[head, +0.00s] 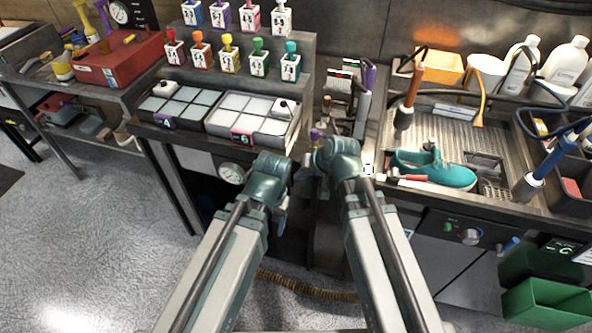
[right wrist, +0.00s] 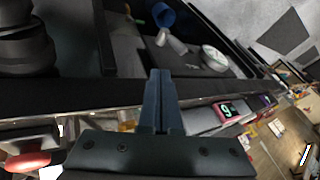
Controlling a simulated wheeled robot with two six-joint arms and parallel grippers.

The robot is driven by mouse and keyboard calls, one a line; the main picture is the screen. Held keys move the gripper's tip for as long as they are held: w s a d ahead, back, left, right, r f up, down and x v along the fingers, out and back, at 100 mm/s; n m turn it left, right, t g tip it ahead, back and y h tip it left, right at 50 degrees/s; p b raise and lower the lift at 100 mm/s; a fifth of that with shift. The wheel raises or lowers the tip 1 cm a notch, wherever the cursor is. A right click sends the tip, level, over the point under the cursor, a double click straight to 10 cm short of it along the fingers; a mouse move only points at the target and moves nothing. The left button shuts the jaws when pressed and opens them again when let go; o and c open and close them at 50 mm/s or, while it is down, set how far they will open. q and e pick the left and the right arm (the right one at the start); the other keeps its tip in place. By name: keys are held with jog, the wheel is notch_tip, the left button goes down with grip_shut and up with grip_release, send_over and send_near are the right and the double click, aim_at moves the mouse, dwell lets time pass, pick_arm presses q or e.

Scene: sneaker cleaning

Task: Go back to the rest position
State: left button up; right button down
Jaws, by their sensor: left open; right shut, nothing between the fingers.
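My left arm comes up from the bottom of the head view. Its teal left gripper (head: 279,205) hangs in front of the bench front, empty, and its fingers are mostly hidden by its own wrist. My right gripper (head: 308,182) is beside it, slightly higher and to the right, near the bench's front edge. In the right wrist view the right gripper's two dark fingers (right wrist: 158,100) lie together with nothing between them. Neither gripper appears to hold anything.
A teal sneaker (head: 436,170) lies on the grated wash tray (head: 465,125) at right. Two lidded compartment boxes (head: 180,103) (head: 250,117) sit on the left bench, with colored bottles (head: 228,52) behind. Green bins (head: 543,300) stand lower right. Open floor (head: 110,250) is at left.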

jog(key=shift+p+v, duration=0.35)
jog(key=shift+v, duration=0.55)
jog(key=s+d+f+n+g+h, duration=0.1)
jog(key=s+n+g+h, duration=0.1)
jog(key=s, duration=0.4)
jog(key=s+d+f+n+g+h, duration=0.1)
jog(key=s+f+n+g+h, duration=0.1)
jog(key=s, duration=0.5)
jog(key=shift+s+d+f+g+h, duration=0.2)
jog(key=shift+g+h, duration=0.4)
jog(key=shift+h, duration=0.4)
